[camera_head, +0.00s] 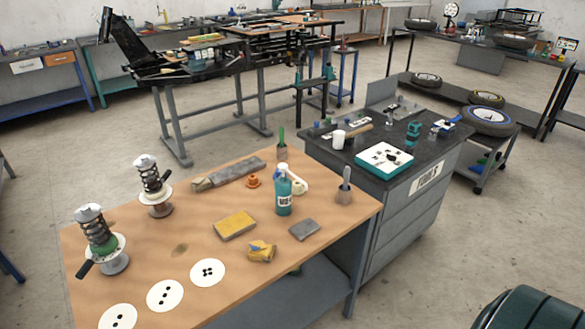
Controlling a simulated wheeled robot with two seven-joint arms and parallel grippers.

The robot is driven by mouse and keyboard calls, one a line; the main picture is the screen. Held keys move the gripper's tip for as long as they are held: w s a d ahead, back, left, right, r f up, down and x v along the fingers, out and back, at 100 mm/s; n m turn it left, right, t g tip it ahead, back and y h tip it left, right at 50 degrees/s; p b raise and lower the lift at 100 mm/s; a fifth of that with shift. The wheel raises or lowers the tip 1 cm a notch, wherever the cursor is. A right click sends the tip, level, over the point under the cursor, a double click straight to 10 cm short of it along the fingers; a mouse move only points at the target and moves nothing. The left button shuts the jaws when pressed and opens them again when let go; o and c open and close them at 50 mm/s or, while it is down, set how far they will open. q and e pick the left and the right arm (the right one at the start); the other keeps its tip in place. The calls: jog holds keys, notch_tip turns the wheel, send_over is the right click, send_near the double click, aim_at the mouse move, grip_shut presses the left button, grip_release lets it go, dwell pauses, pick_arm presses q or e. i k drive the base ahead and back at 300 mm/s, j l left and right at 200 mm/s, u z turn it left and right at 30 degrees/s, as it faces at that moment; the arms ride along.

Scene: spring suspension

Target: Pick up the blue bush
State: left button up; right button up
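I cannot clearly make out a blue bush in the head view. A wooden-topped workbench (135,235) stands in front. Two spring struts stand upright on it at the left, a nearer one (97,238) with a green part low on it and a farther one (153,180). Three white discs (165,295) with black dots lie near the front edge. A crumpled yellow item (261,252) with a small blue patch lies near the bench's right side; I cannot tell what the patch is. Neither gripper is in view.
A teal bottle (284,197), yellow pad (234,225), grey block (304,230) and grey pot (344,194) sit on the bench. A grey tool cabinet (400,225) stands to the right. A dark green rounded object (540,308) fills the lower right corner. Floor is clear at left.

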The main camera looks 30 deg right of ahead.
aim_at(278, 174)
jog(key=i+l, duration=0.1)
jog(key=l, duration=0.65)
jog(key=i+l, duration=0.1)
jog(key=l, duration=0.65)
jog(key=i+l, duration=0.1)
jog(key=l, duration=1.35)
jog(key=i+l, duration=0.15)
jog(key=l, duration=0.6)
jog(key=i+l, duration=0.1)
jog(key=l, duration=0.65)
